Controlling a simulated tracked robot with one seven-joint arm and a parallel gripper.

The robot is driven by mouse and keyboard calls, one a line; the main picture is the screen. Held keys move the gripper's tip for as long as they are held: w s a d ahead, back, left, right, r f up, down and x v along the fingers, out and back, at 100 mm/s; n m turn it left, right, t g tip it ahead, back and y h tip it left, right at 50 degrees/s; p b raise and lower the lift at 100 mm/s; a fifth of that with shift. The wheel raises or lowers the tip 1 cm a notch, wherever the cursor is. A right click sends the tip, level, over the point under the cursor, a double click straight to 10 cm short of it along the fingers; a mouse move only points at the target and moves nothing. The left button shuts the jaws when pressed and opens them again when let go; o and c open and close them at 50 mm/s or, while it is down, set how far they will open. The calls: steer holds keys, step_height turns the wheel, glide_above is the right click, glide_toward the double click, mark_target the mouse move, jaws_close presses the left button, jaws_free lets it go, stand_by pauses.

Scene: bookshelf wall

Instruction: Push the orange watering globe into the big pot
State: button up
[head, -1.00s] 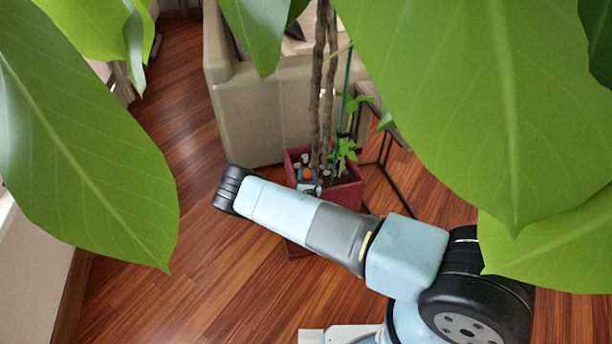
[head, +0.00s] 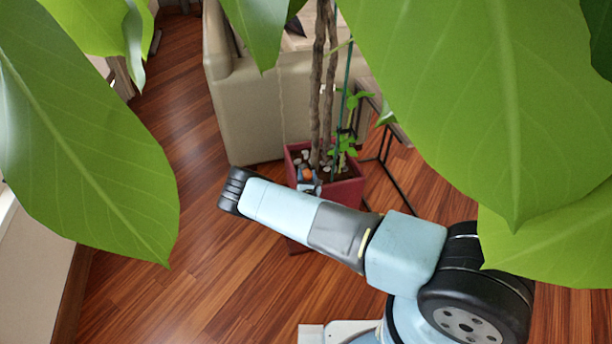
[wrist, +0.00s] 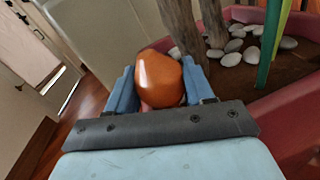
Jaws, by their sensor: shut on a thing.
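The orange watering globe (wrist: 160,80) is between the two blue fingers of my gripper (wrist: 158,88) in the wrist view, and the gripper is shut on it. In the head view the globe (head: 306,174) is a small orange spot beside the gripper (head: 308,184), at the near left part of the big pot. The big pot (head: 344,194) is dark red and square, with twisted trunks, soil and pale stones in it. In the wrist view its red rim (wrist: 290,108) is at the right. The globe's lower end is hidden by the gripper.
Large green leaves (head: 480,80) cover much of the head view. A beige sofa (head: 245,110) stands behind the pot, and a dark metal-framed stand (head: 385,165) is to its right. A green stake (wrist: 272,45) rises from the soil. Wooden floor (head: 190,270) is clear at the left.

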steer(key=shift+f, duration=0.95)
steer(key=o, duration=1.2)
steer(key=shift+o, duration=0.7)
steer(key=shift+o, duration=1.2)
steer(key=shift+s, duration=0.1)
steer(key=shift+s+d+r, duration=0.1)
steer(key=shift+s+r, duration=0.25)
steer(key=shift+s, duration=0.75)
steer(key=shift+s+d+r, duration=0.15)
steer(key=shift+s+r, duration=0.25)
steer(key=shift+s, duration=0.75)
steer(key=shift+s+d+r, duration=0.1)
steer(key=shift+s+r, duration=0.25)
steer(key=shift+s, duration=0.75)
